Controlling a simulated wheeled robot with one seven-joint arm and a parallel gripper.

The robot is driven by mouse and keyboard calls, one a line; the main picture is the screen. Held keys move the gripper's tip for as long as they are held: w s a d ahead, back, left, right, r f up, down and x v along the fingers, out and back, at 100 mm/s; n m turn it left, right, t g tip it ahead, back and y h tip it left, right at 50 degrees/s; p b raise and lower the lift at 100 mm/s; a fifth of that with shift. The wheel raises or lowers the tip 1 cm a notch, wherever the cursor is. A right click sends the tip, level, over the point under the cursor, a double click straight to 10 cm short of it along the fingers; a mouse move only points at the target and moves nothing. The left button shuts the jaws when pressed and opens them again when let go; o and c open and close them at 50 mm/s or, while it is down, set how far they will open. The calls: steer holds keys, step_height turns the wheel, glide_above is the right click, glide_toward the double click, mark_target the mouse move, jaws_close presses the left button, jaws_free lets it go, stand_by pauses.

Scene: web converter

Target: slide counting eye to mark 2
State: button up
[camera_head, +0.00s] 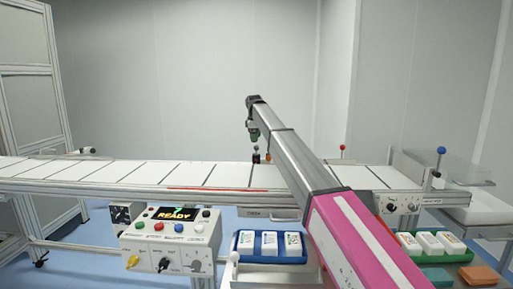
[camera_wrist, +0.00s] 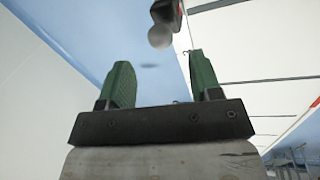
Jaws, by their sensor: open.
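My gripper (camera_head: 253,137) hangs from the far end of my arm, above the back edge of the white conveyor. In the wrist view its two green fingers (camera_wrist: 158,72) are apart with nothing between them. A small dark block with a pale grey ball knob (camera_wrist: 160,37), possibly the counting eye, is just beyond the fingertips and apart from them. In the head view a small dark upright piece (camera_head: 256,156), likely the same block, stands below the gripper at the belt's back edge. Mark 2 cannot be made out in either view.
An orange piece (camera_head: 268,157) is close beside the dark one. Red (camera_head: 342,148) and blue (camera_head: 441,150) knobs stand farther right. A control box (camera_head: 171,237) showing READY, a blue tray (camera_head: 270,259) and a green tray (camera_head: 462,256) are in front. Free air lies above the belt's left side.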

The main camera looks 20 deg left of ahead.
mark_target(256, 146)
steer(key=f, duration=0.3)
steer(key=w+f, duration=0.1)
steer(key=f, duration=0.1)
steer(key=shift+f, duration=0.4)
jaws_close()
steer(key=s+a, duration=0.1)
steer(key=a, duration=0.5)
steer(key=s+a, duration=0.2)
steer(key=a, duration=0.5)
steer(key=s+a, duration=0.1)
steer(key=a, duration=0.5)
steer(key=shift+s+a, duration=0.2)
steer(key=shift+s, duration=0.1)
jaws_free()
steer(key=shift+r, duration=0.1)
